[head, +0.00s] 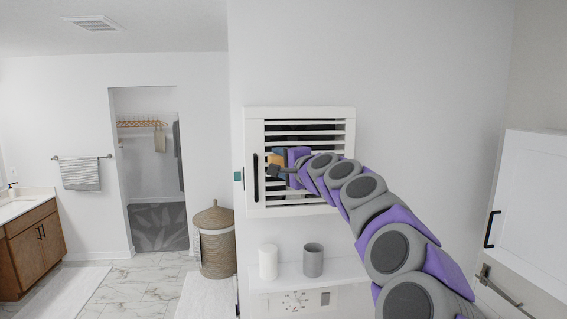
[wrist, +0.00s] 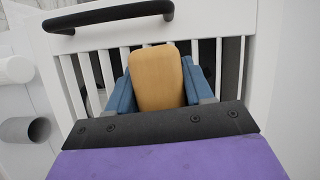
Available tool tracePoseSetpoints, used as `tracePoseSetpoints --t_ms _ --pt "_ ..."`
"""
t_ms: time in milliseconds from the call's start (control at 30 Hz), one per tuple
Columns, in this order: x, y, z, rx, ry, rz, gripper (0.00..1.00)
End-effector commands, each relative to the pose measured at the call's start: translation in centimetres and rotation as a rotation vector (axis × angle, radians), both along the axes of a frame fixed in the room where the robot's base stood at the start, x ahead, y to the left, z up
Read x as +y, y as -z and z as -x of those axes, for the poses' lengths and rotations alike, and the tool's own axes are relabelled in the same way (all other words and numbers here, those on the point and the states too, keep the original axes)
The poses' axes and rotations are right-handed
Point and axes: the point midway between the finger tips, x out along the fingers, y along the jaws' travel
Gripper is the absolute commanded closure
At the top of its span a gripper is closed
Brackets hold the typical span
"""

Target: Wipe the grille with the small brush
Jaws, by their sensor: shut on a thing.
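The grille (head: 307,128) is a white framed panel with dark gaps between its slats, mounted on the wall in the middle of the head view. A black handle (head: 256,178) is on its left frame. In the wrist view its white slats (wrist: 107,70) run close behind my gripper. My gripper (head: 277,166) is at the left-middle of the grille, shut on the small brush (wrist: 156,77), a tan rounded block between the blue fingers. The brush's bristles are hidden, and I cannot tell whether they touch the slats.
A shelf (head: 340,272) below the grille bears a white cup (head: 268,262) and a grey cup (head: 313,260). A white cabinet door (head: 528,207) with a black handle stands at the right. A wicker basket (head: 215,240) is on the floor at the left.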

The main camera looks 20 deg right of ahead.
Motion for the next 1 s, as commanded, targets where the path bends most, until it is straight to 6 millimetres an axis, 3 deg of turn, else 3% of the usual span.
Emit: tracePoseSetpoints --t_ms 700,1000 --pt "1.5 0.0 5.5 0.0 0.0 0.0 0.73" --pt "1.6 0.0 5.8 0.0 0.001 0.0 0.73"
